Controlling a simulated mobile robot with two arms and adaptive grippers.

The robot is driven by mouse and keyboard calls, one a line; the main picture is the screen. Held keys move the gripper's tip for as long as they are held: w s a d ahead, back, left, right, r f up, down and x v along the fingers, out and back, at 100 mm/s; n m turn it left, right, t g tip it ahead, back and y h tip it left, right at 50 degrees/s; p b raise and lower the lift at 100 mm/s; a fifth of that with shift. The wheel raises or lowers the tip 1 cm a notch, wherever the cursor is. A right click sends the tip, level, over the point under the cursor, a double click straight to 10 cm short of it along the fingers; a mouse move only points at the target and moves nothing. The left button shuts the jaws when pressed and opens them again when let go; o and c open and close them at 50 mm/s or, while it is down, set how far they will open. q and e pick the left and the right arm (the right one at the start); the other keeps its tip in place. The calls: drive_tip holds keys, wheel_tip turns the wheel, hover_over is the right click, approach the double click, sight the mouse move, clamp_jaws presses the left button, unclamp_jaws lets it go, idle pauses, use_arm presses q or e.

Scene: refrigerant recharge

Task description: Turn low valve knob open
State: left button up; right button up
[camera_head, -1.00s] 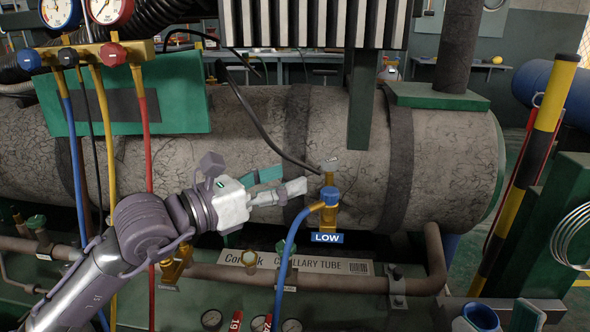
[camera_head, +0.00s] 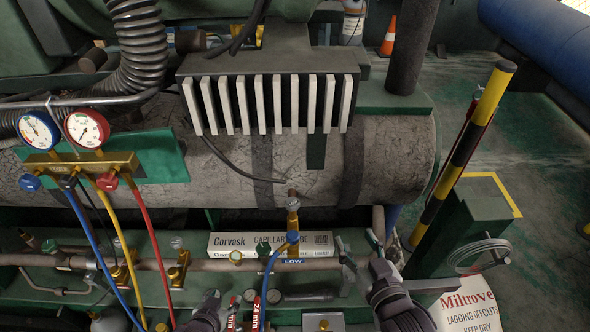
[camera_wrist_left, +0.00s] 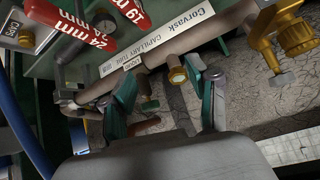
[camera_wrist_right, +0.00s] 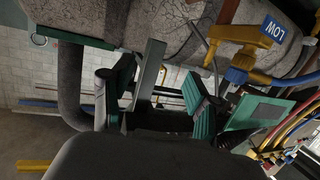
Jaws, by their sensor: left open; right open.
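On the gauge manifold (camera_head: 85,163) at the left are a blue knob (camera_head: 30,182) and a red knob (camera_head: 107,181). My right gripper (camera_head: 357,243) is open and empty, to the right of the LOW valve and apart from it. My left gripper (camera_head: 212,300) is low at the front edge, partly cut off; its open fingers (camera_wrist_left: 165,105) hold nothing.
A Corvask capillary tube box (camera_head: 228,243) lies behind the pipe. Blue, yellow and red hoses hang from the manifold. A striped post (camera_head: 465,150) and green block (camera_head: 465,228) stand at the right.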

use_arm(q)
drive_tip(key=s+f+g, duration=0.1)
drive_tip(key=s+f, duration=0.2)
drive_tip(key=s+f+g+p, duration=0.1)
drive_tip(key=s+f, duration=0.2)
drive_tip(key=s, duration=0.1)
drive_tip(key=shift+f+n+g, duration=0.4)
use_arm(e)
drive_tip(key=n+y+p, duration=0.3)
drive_tip(key=y+p, duration=0.2)
drive_tip(key=p, duration=0.1)
approach(297, 207)
drive_tip(key=p+x, duration=0.1)
drive_tip(key=x, duration=0.9)
drive_tip(key=shift+w+a, duration=0.15)
drive_tip(key=shift+a, duration=0.1)
use_arm(q)
drive_tip(key=s+a+f+g, duration=0.1)
drive_tip(key=s+a+f, duration=0.1)
drive_tip(key=s, duration=0.6)
drive_tip(key=s+a+f+g, duration=0.1)
drive_tip(key=s+f+g, duration=0.1)
drive_tip(key=s+f, duration=0.3)
drive_tip(key=s+a+f+g+y, duration=0.1)
drive_tip(key=s+f, duration=0.3)
drive_tip(key=s, duration=0.7)
drive_tip(key=shift+a+f+g, duration=0.15)
drive_tip(key=shift+a+g, duration=0.45)
drive_tip(key=shift+a, duration=0.25)
drive_tip(key=shift+s, duration=0.1)
